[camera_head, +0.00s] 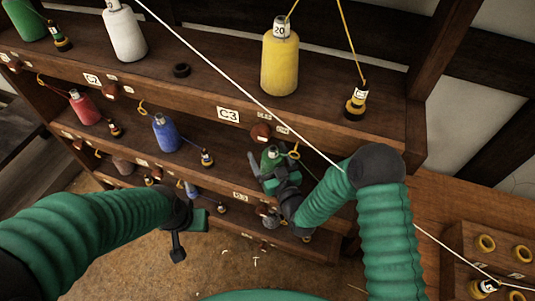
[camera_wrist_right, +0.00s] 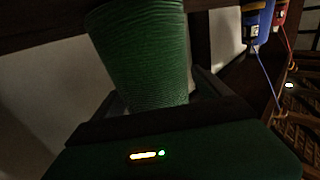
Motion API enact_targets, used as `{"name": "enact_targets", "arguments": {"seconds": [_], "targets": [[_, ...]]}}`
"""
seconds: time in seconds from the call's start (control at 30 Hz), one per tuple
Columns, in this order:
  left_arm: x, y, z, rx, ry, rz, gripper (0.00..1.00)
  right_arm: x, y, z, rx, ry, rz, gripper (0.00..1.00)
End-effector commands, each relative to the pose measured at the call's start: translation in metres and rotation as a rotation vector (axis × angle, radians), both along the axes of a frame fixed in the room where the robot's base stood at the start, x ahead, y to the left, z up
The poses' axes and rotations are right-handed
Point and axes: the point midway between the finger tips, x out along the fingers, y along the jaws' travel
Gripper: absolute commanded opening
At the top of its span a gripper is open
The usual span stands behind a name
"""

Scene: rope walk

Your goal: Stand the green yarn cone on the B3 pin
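The green yarn cone (camera_head: 271,158) is in the middle shelf bay below the C3 label, partly covered by my right gripper (camera_head: 272,168). In the right wrist view the cone (camera_wrist_right: 145,55) fills the upper middle, with the dark fingertips against both of its sides; my right gripper looks shut on it. A small tag (camera_head: 240,196) on the shelf edge below appears to read B3. The B3 pin is hidden, and I cannot tell whether the cone touches it. My left gripper (camera_head: 183,235) is low in front of the rack; its finger opening is unclear.
The top shelf holds a yellow cone (camera_head: 280,62), a white cone (camera_head: 124,36) and another green cone (camera_head: 24,20). A blue cone (camera_head: 165,133) stands left of my right gripper. A white cord (camera_head: 240,87) crosses diagonally in front of the rack. Small yarn bobbins (camera_head: 356,102) stand on the shelves.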

Motion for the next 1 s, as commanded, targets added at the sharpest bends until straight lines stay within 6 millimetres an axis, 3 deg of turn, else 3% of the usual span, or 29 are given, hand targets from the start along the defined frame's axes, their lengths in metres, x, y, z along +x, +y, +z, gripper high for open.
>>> {"name": "enact_targets", "arguments": {"seconds": [0.27, 0.37, 0.73, 1.0], "targets": [[0.000, 0.000, 0.002, 0.000, 0.000, -0.001, 0.36, 0.000, -0.001, 0.002, -0.001, 0.000, -0.002, 0.86], [0.000, 0.000, 0.000, 0.000, 0.000, -0.001, 0.36, -0.008, -0.004, 0.000, -0.001, 0.001, -0.001, 0.86], [0.000, 0.000, -0.009, 0.000, 0.000, -0.001, 0.36, -0.090, -0.039, 0.000, -0.003, 0.003, -0.001, 0.86], [0.000, 0.000, -0.011, 0.000, 0.000, -0.001, 0.36, -0.110, -0.048, 0.002, -0.001, 0.000, -0.002, 0.86]]}}
